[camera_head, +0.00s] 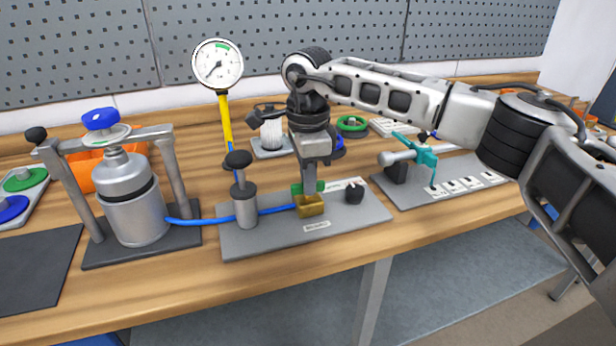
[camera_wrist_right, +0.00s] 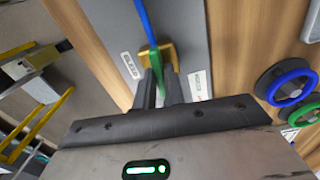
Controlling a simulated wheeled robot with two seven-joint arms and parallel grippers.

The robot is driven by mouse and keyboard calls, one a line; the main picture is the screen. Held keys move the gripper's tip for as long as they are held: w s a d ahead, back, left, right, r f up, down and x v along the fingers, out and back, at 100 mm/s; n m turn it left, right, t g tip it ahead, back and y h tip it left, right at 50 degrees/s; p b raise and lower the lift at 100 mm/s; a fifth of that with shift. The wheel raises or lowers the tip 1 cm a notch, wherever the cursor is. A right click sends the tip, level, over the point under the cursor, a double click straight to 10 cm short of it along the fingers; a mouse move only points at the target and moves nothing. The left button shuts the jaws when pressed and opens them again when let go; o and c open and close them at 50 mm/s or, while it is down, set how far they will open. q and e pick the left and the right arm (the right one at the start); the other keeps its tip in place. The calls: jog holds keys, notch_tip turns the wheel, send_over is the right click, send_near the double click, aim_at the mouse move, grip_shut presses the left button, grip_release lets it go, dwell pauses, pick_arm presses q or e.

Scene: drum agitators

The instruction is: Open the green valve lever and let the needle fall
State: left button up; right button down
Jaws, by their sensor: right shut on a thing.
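The brass valve (camera_head: 311,206) sits on a grey plate (camera_head: 262,238) at the end of a blue hose. Its green lever (camera_head: 297,188) shows partly beside my right gripper (camera_head: 309,184), which reaches down from above. In the right wrist view, the green lever (camera_wrist_right: 157,72) lies between the two dark fingers of my right gripper (camera_wrist_right: 159,88), shut on it. The brass valve (camera_wrist_right: 170,52) is just beyond the fingertips. The gauge (camera_head: 218,65) stands on a yellow post behind; its dark needle is small and appears to slant toward the lower left. My left gripper is not in view.
A metal drum (camera_head: 132,205) in a frame stands at left. A plunger with a black knob (camera_head: 239,160) and a black knob (camera_head: 354,193) flank the valve. A plate with a teal clamp (camera_head: 420,155) is at right. The blue hose (camera_head: 200,220) runs low across the front.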

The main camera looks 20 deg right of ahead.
jog(key=shift+r, duration=0.1)
jog(key=c, duration=1.5)
grip_release()
notch_tip(320, 180, up, 16)
jog(key=shift+f, duration=0.1)
